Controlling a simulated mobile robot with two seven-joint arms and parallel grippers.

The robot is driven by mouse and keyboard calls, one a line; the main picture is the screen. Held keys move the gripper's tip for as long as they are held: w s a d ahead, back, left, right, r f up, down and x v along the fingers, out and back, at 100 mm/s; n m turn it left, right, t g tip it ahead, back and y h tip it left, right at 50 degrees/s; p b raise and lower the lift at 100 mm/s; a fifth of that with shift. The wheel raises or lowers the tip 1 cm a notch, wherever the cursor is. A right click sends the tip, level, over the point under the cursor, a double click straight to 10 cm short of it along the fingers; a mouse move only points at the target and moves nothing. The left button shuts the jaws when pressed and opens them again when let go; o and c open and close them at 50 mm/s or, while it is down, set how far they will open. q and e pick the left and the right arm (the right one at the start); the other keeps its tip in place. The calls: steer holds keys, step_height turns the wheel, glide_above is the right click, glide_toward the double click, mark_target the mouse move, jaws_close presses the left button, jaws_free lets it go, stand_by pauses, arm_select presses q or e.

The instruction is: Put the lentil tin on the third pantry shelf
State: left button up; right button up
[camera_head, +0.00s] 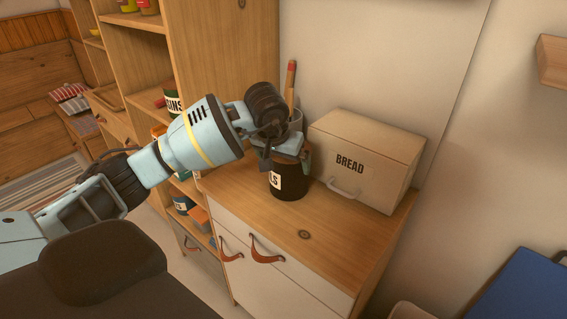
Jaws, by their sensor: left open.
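A dark tin (290,187) with a white label ending in "LS", likely the lentil tin, stands upright on the wooden top of a low cabinet. My left gripper (287,155) is open at the top of this tin, and its fingers partly cover the tin's upper part. I cannot tell whether they touch it. The open wooden pantry (222,55) stands to the left, with several shelves of tins and boxes. My left arm hides part of its middle shelves. My right gripper is not in view.
A cream bread box (365,160) stands close to the right of the tin. A grey container (296,120) holding a red-tipped stick is behind the gripper. The cabinet top's front (320,235) is clear. A dark green tin (173,101) sits in the pantry.

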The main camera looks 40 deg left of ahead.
arm_select(q)
steer(key=v, duration=1)
steer(key=shift+r, duration=0.3)
steer(key=shift+s, duration=0.1)
